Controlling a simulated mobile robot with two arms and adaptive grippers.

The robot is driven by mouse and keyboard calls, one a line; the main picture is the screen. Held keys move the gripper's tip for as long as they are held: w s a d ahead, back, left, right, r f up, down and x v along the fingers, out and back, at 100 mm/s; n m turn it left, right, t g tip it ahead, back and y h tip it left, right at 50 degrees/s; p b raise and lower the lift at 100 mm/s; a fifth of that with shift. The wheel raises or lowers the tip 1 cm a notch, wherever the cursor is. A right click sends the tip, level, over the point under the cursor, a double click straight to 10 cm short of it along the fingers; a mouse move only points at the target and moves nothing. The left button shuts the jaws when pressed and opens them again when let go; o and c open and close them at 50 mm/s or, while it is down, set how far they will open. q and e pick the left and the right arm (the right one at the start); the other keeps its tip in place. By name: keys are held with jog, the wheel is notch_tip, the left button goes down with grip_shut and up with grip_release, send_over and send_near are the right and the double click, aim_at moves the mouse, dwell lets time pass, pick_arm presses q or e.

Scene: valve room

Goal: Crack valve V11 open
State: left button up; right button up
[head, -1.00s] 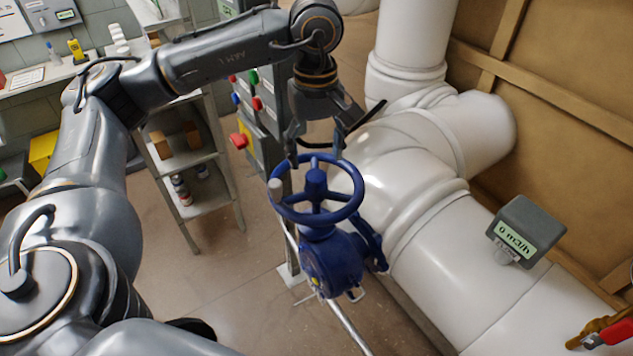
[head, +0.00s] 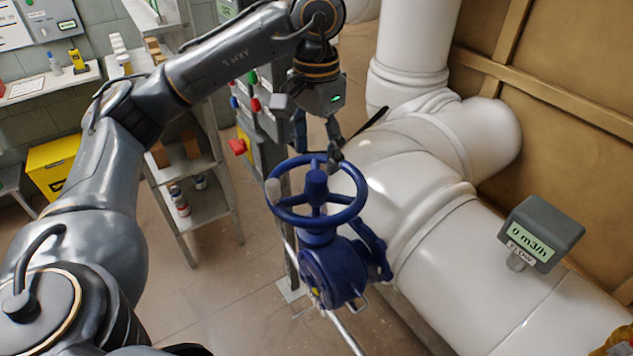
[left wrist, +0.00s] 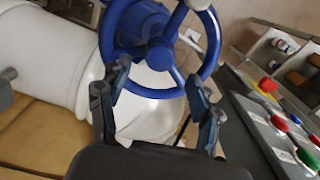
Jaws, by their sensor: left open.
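The blue handwheel (head: 316,213) has several spokes, a central hub and a pale grey knob (head: 273,191) on its left rim. It sits on a blue valve body (head: 335,270) beside the large white pipe; I see no readable V11 tag. My left gripper (head: 318,152) is open at the wheel's far rim. In the left wrist view, its two fingers (left wrist: 158,78) are spread apart, with the near stretch of the blue rim (left wrist: 150,92) showing between them. I cannot tell whether they touch it. My right gripper is out of view.
A flow meter (head: 541,231) on the white pipe (head: 470,265) reads 0 m3/h. A grey panel with coloured buttons (head: 237,146) stands just behind the wheel to the left. Shelves (head: 205,205) stand farther left. Open floor lies left of the valve.

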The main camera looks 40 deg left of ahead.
aim_at(316, 176)
pick_arm(q)
jog(key=shift+f, duration=0.1)
notch_tip(316, 176, down, 7)
jog(key=b, duration=0.6)
jog(key=shift+s, duration=0.15)
dwell(0.3)
